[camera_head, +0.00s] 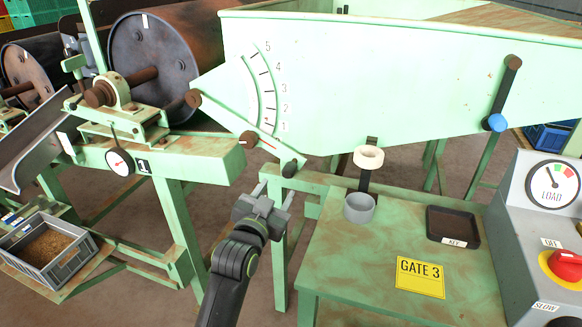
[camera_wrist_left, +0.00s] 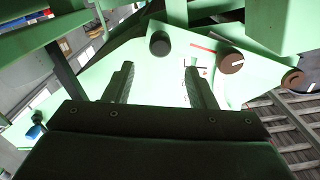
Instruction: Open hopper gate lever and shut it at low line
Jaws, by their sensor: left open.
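The hopper (camera_head: 400,85) is pale green, with a curved scale marked 1 to 5 on its left part. Below the scale a lever with a black knob (camera_head: 290,168) slopes down and right from a rusty pivot (camera_head: 249,140). My left gripper (camera_head: 264,203) is open and empty, just below and left of that knob, apart from it. In the left wrist view the knob (camera_wrist_left: 159,43) shows beyond the fingertips, between them in the picture. A second lever with a blue knob (camera_head: 496,122) hangs on the hopper's right side. My right gripper is not in view.
A green table (camera_head: 350,262) with a yellow GATE 3 label (camera_head: 420,277), a grey cup (camera_head: 359,207) and a black key tray (camera_head: 453,227) stands right of my left arm. A control box (camera_head: 540,230) is far right. A dial (camera_head: 120,162) and rusty drum (camera_head: 150,65) are left.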

